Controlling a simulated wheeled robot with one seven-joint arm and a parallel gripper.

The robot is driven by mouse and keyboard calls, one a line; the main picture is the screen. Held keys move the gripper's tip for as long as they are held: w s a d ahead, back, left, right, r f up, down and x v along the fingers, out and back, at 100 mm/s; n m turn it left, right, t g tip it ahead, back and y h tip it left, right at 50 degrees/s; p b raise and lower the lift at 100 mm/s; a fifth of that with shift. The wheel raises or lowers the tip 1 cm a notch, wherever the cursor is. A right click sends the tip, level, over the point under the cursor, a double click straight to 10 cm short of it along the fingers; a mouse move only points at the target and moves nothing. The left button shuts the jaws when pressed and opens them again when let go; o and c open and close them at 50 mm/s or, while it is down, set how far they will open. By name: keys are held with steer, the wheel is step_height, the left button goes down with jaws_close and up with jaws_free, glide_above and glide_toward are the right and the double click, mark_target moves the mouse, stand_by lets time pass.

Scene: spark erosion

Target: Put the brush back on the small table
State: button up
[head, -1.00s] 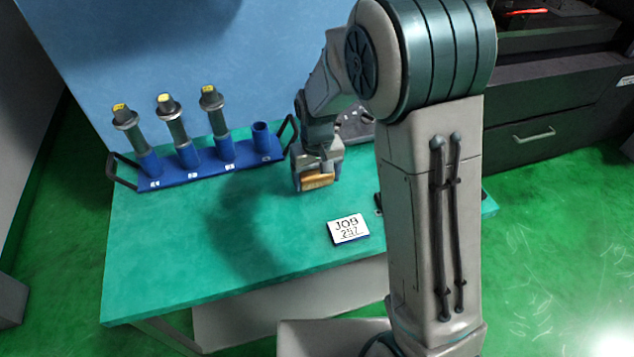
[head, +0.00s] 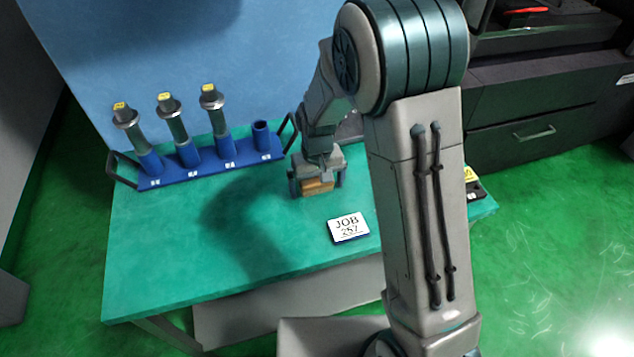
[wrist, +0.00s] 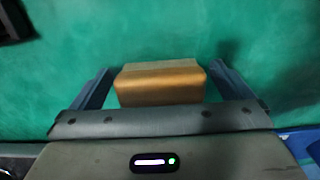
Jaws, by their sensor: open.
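The brush (head: 318,187), a small block with a tan-orange side, is at the small table's green top (head: 250,270), just right of the blue rack. My gripper (head: 318,192) is directly above and around it, pointing down. In the wrist view the brush (wrist: 160,83) lies between my two fingers (wrist: 160,88), with a gap visible on each side. The jaws are open. The brush appears to rest on the table, though its underside is hidden.
A blue rack (head: 205,172) with three upright tool holders and one empty socket stands at the back left. A JOB 257 card (head: 348,227) lies in front of my gripper. A dark drawer cabinet (head: 530,125) stands right. The front left tabletop is clear.

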mark_target(317, 181)
step_height(317, 181, up, 12)
steer(key=s+d+r+m+t, duration=0.1)
steer(key=s+d+r, duration=0.2)
steer(key=s+d, duration=0.4)
steer(key=s+d+r+m+t, duration=0.2)
steer(key=s+d, duration=0.4)
steer(key=s, duration=0.6)
steer(key=shift+d+r, duration=0.4)
steer(key=shift+r, duration=0.3)
